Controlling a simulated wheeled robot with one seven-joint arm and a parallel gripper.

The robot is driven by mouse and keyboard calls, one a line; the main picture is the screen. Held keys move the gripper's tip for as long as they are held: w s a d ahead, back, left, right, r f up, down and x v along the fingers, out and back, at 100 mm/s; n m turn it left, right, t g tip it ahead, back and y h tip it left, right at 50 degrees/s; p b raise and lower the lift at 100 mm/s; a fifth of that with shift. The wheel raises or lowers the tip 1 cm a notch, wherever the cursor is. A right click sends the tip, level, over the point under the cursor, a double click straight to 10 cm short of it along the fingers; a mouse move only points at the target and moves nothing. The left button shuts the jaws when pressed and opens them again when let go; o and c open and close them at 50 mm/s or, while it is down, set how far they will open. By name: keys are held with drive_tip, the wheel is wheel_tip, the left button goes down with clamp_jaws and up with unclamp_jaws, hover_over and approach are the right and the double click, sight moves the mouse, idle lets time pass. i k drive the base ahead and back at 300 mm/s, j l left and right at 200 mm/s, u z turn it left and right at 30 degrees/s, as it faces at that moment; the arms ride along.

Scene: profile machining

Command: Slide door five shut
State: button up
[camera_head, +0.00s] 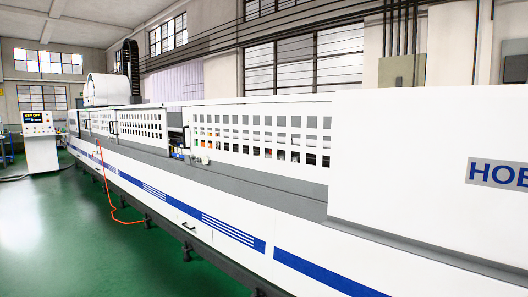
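A long white machine runs from the far left to the near right. Its upper side has white sliding doors with rows of square holes. The nearest perforated door (262,133) is at the middle of the view. Left of it is a narrow dark opening (175,135) with some machine parts showing inside. Another perforated door (141,124) stands left of that opening, with a dark handle (114,128) at its left edge. More doors (99,122) continue farther left. I see no door numbers, so I cannot tell which is door five. My gripper is not in view.
A white control console (40,143) with a lit screen stands at the far left. An orange hose (109,190) hangs down the machine's front to the floor. The green floor (60,235) in front is clear.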

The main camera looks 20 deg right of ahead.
sight(302, 179)
drive_tip(key=i+j+u, duration=0.3)
drive_tip(key=i, duration=0.55)
drive_tip(key=i+u, duration=0.35)
drive_tip(key=i, duration=4.3)
